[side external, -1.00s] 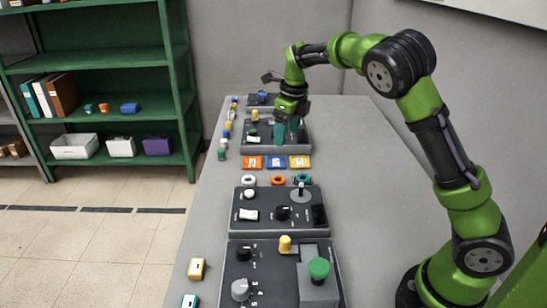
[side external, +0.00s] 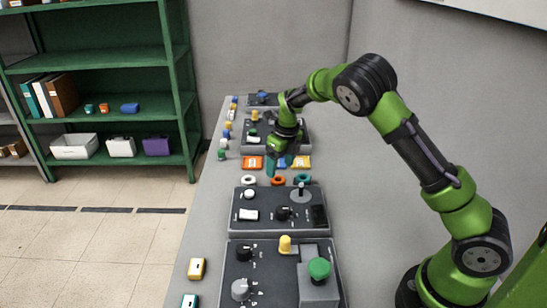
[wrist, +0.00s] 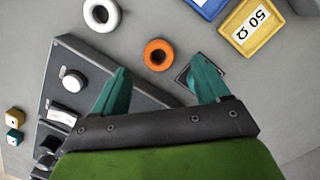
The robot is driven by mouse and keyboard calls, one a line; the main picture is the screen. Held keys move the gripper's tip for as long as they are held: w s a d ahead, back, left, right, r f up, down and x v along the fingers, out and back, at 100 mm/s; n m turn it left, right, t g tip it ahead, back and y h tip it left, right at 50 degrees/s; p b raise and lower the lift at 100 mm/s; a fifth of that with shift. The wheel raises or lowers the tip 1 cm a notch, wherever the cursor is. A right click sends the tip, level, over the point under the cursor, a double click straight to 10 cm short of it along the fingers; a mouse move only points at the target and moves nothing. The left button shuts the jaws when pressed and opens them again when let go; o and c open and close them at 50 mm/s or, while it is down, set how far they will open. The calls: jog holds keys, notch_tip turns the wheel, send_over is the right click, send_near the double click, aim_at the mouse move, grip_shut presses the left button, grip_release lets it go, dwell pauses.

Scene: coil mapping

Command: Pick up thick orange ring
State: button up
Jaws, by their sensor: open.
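The orange ring (side external: 278,181) lies flat on the grey table between a white ring (side external: 248,180) and a teal ring (side external: 302,179). In the wrist view the orange ring (wrist: 146,50) is just beyond my fingertips, roughly midway between them, with the white ring (wrist: 88,14) to its upper left. My gripper (side external: 280,166) is open and empty, above the table near the colored trays, a little behind the row of rings. Its two teal fingers (wrist: 160,80) are spread wide in the wrist view. I cannot make out the teal ring in the wrist view.
An orange tray (side external: 251,163), a blue tray and a yellow tray (side external: 302,162) sit behind the rings. A control panel (side external: 238,222) with knobs and a joystick stands just in front of them. Small colored blocks line the table's left edge.

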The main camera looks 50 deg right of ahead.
aim_at(279, 176)
jog(key=f, duration=0.5)
jog(key=shift+w+a, duration=0.1)
jog(key=shift+w, duration=0.15)
jog(key=shift+r, duration=0.1)
jog(key=c, duration=1.1)
